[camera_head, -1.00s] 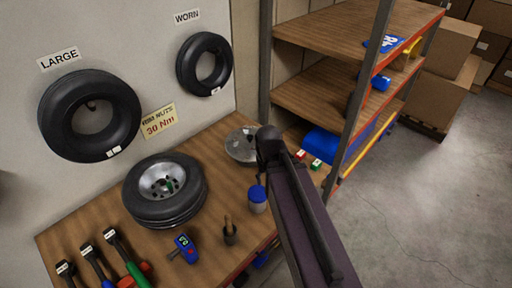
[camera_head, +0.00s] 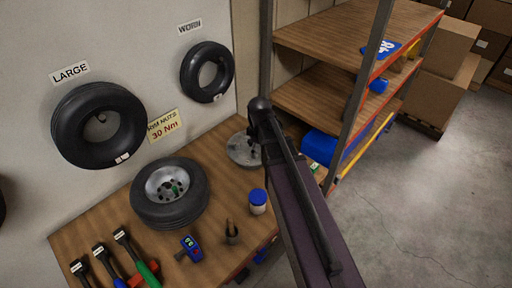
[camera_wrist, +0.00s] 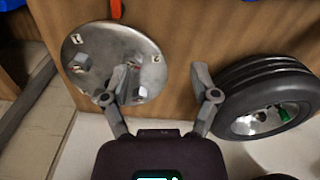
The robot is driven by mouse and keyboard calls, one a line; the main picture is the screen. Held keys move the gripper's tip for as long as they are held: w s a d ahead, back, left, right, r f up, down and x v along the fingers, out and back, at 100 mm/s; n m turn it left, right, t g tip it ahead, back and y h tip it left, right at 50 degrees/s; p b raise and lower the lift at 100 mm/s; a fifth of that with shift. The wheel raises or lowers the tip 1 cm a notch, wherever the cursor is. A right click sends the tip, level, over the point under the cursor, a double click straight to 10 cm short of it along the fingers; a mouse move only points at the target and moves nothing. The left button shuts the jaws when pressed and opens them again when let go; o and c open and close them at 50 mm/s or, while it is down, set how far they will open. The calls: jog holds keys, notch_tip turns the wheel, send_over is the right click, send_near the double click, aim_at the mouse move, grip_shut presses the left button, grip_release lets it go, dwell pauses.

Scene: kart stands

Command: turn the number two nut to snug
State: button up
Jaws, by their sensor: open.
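A round metal plate (camera_wrist: 140,40) lies on the wooden bench and fills the left middle of the wrist view. It carries small nuts and white number tags. The tag reading 2 (camera_wrist: 157,58) is at its right side, and a nut (camera_wrist: 133,68) sits just left of that tag, partly hidden by my left finger. Another nut (camera_wrist: 83,60) is near the tag reading 1. My gripper (camera_wrist: 162,80) is open and empty, its left finger overlapping the plate and its right finger off the edge. The head view also shows the plate (camera_head: 238,152), partly behind my arm; my gripper is hidden there.
A tyre on a rim (camera_head: 168,205) lies left of the plate. A shelf rack (camera_head: 330,95) rises at the right. A wall sign reads 30 Nm (camera_head: 163,126).

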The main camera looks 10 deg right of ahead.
jog(key=w+r+n+p, duration=0.4)
jog(key=w+n, duration=0.2)
jog(key=w, duration=0.1)
jog(key=shift+r, duration=0.4)
jog(key=shift+d+f, duration=0.1)
jog(key=shift+f, duration=0.05)
notch_tip(320, 180, down, 14)
jog(key=b, duration=1.4)
jog(key=shift+r, duration=0.2)
grip_shut()
